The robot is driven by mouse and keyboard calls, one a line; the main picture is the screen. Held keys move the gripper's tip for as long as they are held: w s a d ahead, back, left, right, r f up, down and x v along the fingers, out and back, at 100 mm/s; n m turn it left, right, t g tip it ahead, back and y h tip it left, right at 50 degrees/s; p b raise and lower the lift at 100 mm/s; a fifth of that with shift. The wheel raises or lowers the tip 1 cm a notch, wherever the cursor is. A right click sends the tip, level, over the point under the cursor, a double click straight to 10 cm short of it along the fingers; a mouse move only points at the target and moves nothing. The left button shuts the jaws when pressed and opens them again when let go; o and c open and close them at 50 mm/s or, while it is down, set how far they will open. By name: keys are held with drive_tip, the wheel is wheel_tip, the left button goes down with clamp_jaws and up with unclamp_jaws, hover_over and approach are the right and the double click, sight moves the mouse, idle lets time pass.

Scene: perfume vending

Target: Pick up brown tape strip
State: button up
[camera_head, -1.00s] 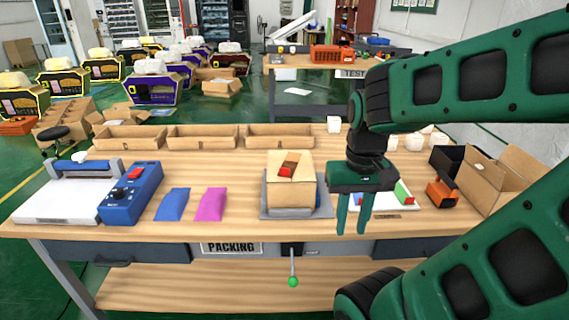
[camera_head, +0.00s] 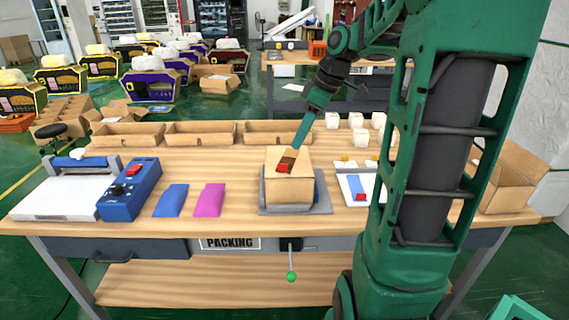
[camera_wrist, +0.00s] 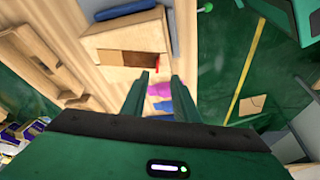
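The brown tape strip (camera_head: 290,154) lies on top of a cardboard box (camera_head: 290,193), with a small red piece (camera_head: 284,167) at its near end. My gripper (camera_head: 297,145) reaches down from the upper right, its tips close to the strip's far end. In the wrist view my gripper (camera_wrist: 160,76) is open, with a gap between its fingers. There the strip (camera_wrist: 124,58) shows as a dark band on the box, left of the fingertips. The red piece (camera_wrist: 158,65) shows just past the tips. I cannot tell whether a finger touches the strip.
The box stands on a grey plate (camera_head: 318,208). A blue packet (camera_head: 171,200) and a pink packet (camera_head: 209,199) lie left of it. A white tray (camera_head: 347,190) with small items is at right. Bins line the back. Bare tabletop lies in front.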

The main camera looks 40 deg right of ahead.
approach(285, 162)
drive_tip(key=shift+n, duration=0.4)
drive_tip(key=a+f, duration=0.1)
drive_tip(key=f, duration=0.1)
drive_tip(key=s+a+f, duration=0.1)
drive_tip(key=a, duration=0.1)
drive_tip(key=a+f, duration=0.2)
drive_tip(key=shift+s+a+f, duration=0.2)
drive_tip(key=shift+s+f, duration=0.15)
drive_tip(key=shift+f, duration=0.05)
drive_tip(key=shift+c, duration=0.6)
clamp_jaws()
